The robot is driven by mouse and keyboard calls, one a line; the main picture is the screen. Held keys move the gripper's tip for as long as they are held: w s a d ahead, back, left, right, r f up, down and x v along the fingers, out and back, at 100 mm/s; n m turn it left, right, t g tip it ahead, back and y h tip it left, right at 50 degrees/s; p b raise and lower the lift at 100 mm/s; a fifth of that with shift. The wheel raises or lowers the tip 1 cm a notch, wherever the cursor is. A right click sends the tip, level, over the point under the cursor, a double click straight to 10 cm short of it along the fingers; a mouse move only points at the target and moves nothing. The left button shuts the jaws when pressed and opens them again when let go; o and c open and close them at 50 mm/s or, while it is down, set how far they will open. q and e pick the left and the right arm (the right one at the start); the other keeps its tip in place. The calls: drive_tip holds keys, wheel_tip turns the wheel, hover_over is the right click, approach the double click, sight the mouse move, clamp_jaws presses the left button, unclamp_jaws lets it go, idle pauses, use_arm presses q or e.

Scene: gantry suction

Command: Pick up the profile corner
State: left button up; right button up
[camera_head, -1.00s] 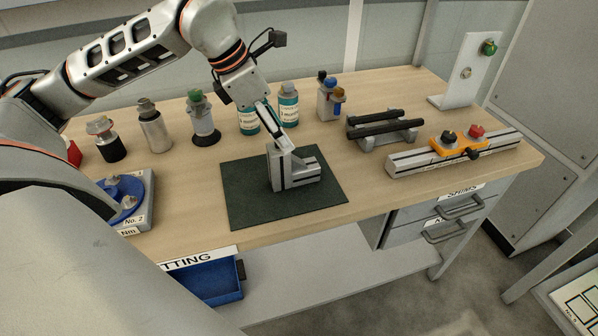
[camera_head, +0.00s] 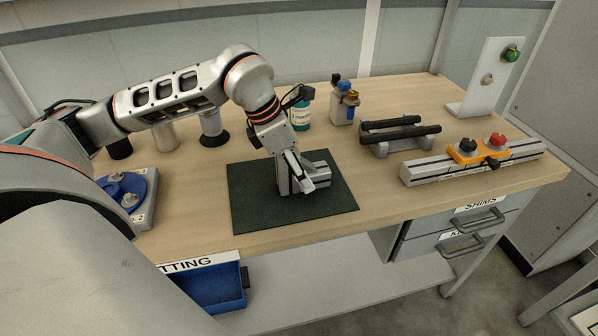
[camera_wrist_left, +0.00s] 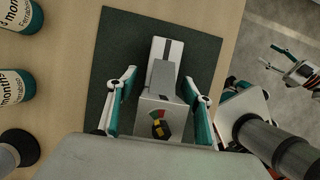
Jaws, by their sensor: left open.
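The profile corner (camera_head: 284,181) is a grey L-shaped piece of slotted profile. It stands on the dark green mat (camera_head: 252,215), one leg upright and one lying to the right. My left gripper (camera_head: 303,184) is over it in the head view and partly hides it. In the left wrist view my left gripper (camera_wrist_left: 160,100) is open, with one finger on each side of the profile corner (camera_wrist_left: 166,72). I cannot tell whether either finger touches it.
Bottles (camera_head: 301,116) and a small dispenser (camera_head: 343,106) stand behind the mat. A black-barred rack (camera_head: 400,132) and a rail with an orange carriage (camera_head: 470,165) are to the right. A blue round fixture (camera_head: 122,190) is at left. Bare wood surrounds the mat.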

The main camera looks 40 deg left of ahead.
use_arm(q)
drive_tip(key=shift+f, duration=0.1)
drive_tip(key=c, duration=1.4)
clamp_jaws()
